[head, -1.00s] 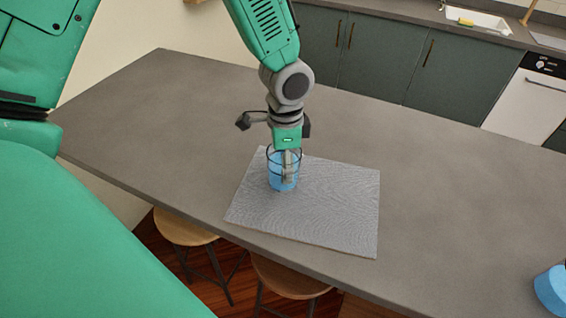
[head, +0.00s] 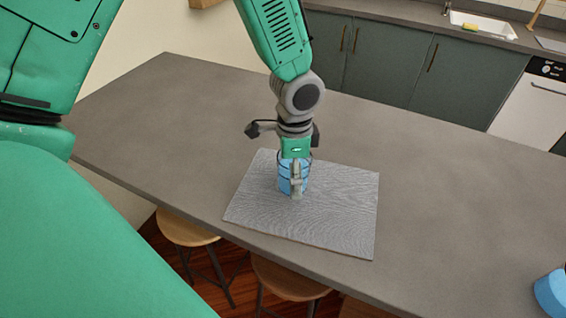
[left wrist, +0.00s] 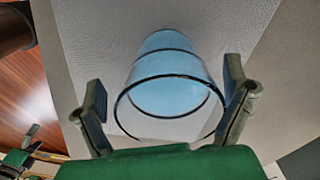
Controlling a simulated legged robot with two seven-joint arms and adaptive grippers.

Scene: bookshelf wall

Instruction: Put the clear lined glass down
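The clear lined glass (head: 284,180) is blue-tinted with dark rings and is upright over the grey textured mat (head: 330,215). My left gripper (head: 296,182) comes down on it from above.
The mat lies on a long grey counter (head: 430,170), with free counter on its left and right. A blue object (head: 551,291) stands at the right edge. Wooden stools (head: 185,228) are below the near edge. Dark cabinets (head: 385,60) and a sink (head: 483,24) are behind.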

